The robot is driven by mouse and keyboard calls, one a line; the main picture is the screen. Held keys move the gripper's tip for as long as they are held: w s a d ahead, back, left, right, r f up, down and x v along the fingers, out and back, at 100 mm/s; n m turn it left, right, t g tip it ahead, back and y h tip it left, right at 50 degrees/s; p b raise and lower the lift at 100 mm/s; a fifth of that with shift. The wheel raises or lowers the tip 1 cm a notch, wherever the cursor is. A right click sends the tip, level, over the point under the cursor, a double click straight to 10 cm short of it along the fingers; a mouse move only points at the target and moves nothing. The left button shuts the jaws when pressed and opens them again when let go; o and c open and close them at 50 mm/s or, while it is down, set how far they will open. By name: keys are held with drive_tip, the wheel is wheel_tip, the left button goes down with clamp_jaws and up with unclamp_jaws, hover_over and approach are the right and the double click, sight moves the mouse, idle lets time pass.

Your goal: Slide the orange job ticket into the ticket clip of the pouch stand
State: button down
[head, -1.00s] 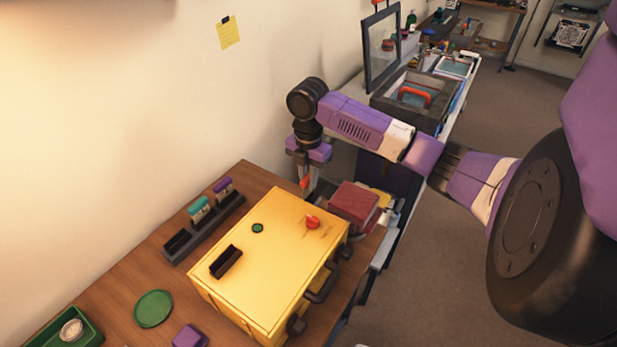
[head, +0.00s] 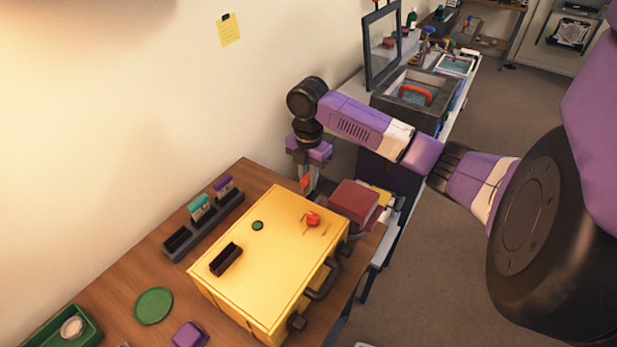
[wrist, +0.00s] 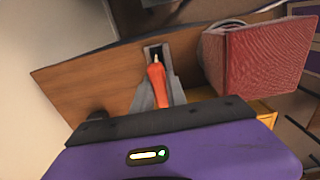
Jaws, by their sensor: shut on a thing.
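The orange job ticket (head: 305,182) shows as a small orange piece at my gripper (head: 309,189), beyond the far edge of the yellow case. In the wrist view the ticket (wrist: 157,86) is a narrow orange strip between the grey fingers of my gripper (wrist: 158,95), which is shut on it. The ticket's pale tip points at a small dark bracket (wrist: 153,49) on the wood; I cannot tell whether they touch or whether this is the clip. A dark slotted rack (head: 208,228) holding teal and purple pieces, perhaps the pouch stand, stands left of the case.
The yellow case (head: 275,265) fills the desk's middle, with a black holder (head: 226,260) and red knob (head: 313,220) on top. A dark red box (head: 354,203) stands close right of my gripper. A green disc (head: 153,306) and purple block (head: 189,335) lie in front.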

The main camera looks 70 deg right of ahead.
sight(309, 194)
drive_tip(key=shift+f+b, duration=1.05)
drive_tip(key=shift+f, duration=0.7)
idle(1.4)
drive_tip(key=c, duration=0.9)
unclamp_jaws()
drive_tip(key=shift+c, duration=0.2)
drive_tip(key=shift+r, duration=0.1)
drive_tip(key=shift+r+p, duration=3.5)
drive_tip(key=shift+r, duration=0.95)
